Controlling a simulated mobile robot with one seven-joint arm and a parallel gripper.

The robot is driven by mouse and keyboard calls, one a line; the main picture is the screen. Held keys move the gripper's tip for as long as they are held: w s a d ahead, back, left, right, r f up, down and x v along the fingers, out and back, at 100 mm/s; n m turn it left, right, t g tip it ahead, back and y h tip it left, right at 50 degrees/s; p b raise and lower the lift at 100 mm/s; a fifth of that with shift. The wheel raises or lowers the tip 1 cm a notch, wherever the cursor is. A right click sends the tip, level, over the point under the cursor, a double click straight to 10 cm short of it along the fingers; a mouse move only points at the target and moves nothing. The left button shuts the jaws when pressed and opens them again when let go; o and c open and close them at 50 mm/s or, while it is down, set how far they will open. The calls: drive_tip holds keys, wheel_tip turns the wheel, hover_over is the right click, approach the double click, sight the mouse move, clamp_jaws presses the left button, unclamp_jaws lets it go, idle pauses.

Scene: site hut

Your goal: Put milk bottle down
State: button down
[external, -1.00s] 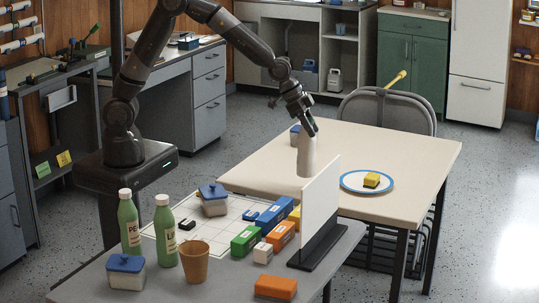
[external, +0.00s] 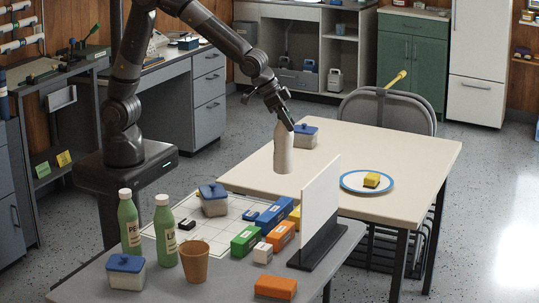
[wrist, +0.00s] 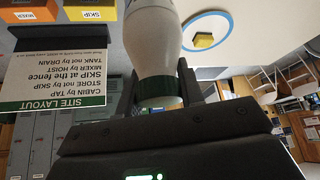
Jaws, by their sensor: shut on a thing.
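The milk bottle (external: 283,150) is pale and upright, at the left part of the cream table (external: 410,150). My gripper (external: 284,112) is shut on its top end, coming down from the upper left. In the wrist view the white bottle (wrist: 152,40) lies between the fingers of my gripper (wrist: 160,92), with a dark green band at its gripped end. The bottle's base appears at or just above the tabletop; I cannot tell whether it touches.
A blue-lidded pot (external: 306,137) stands close behind the bottle. A blue-rimmed plate (external: 352,188) with a yellow block (external: 371,180) lies to the right. A white upright board (external: 320,205) stands in front. The table's far right is clear.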

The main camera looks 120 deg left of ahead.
drive_tip(key=s+n, duration=0.1)
drive_tip(key=s+n+y, duration=0.1)
drive_tip(key=s+n+g, duration=0.1)
drive_tip(key=shift+s+d+f+n+y, duration=0.25)
drive_tip(key=shift+s+f+n+y, duration=0.05)
drive_tip(key=shift+f+n+y, duration=0.1)
drive_tip(key=s+a+r+n+g+y, duration=0.2)
drive_tip(key=s+n+g, duration=0.4)
drive_tip(key=s+n, duration=0.5)
drive_tip(key=w+a+f+n, duration=0.1)
drive_tip(key=a+f, duration=1)
drive_tip(key=a, duration=0.1)
drive_tip(key=shift+w+n, duration=0.3)
drive_tip(key=shift+w, duration=0.05)
drive_tip(key=shift+d+f, duration=0.1)
drive_tip(key=shift+f, duration=0.05)
drive_tip(key=c, duration=1)
unclamp_jaws()
drive_tip(key=shift+o, duration=0.2)
